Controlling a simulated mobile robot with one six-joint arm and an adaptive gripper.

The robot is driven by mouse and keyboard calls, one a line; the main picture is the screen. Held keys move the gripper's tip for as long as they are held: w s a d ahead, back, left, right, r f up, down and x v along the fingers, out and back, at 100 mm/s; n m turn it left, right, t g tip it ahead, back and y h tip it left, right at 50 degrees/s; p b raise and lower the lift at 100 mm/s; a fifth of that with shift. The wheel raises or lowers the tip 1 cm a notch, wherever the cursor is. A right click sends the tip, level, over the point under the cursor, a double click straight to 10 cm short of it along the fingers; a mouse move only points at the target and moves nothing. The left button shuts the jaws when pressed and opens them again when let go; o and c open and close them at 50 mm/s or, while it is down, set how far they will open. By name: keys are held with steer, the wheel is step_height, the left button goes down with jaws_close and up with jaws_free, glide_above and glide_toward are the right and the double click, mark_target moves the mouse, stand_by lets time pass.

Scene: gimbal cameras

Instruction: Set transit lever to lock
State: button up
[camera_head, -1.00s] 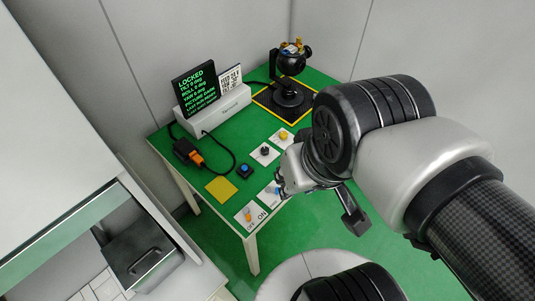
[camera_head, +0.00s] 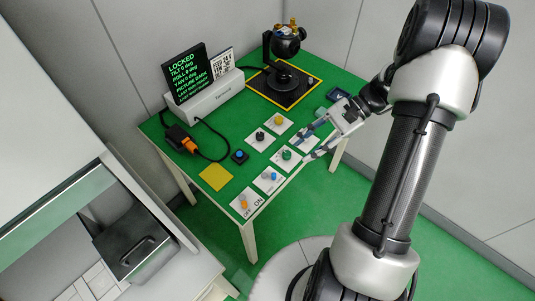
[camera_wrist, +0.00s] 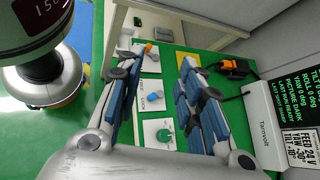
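The transit lever seems to be the small blue lever (camera_head: 270,176) on a white plate at the table's front edge. In the wrist view the blue lever (camera_wrist: 154,97) lies between my fingers' lines, on a plate whose small print appears to read FREE and LOCK. My gripper (camera_head: 308,144) is open and empty, to the right of the lever near the green knob (camera_head: 287,154), and apart from the lever. The open fingers (camera_wrist: 155,78) also show in the wrist view. The black gimbal camera (camera_head: 286,42) stands on its base at the back. The display (camera_head: 190,73) reads LOCKED.
An orange lever (camera_head: 243,202) marked ON and OFF is left of the blue one. A black knob (camera_head: 260,136), yellow knob (camera_head: 278,120) and blue button (camera_head: 240,156) lie behind. An orange-black device (camera_head: 180,139) with a cable and a yellow square (camera_head: 216,178) are left.

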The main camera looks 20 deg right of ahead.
steer(key=d+f+m+t+y, duration=0.3)
steer(key=d+f+m+t, duration=0.15)
steer(key=f, duration=0.65)
steer(key=m+t+y+b, duration=0.1)
steer(key=m+t+y, duration=0.1)
steer(key=m+t, duration=0.35)
glide_toward(274, 174)
steer(key=shift+g, duration=0.3)
steer(key=b+x, duration=0.1)
steer(key=x, duration=0.9)
steer(key=shift+w+f, duration=0.1)
steer(key=shift+d, duration=0.1)
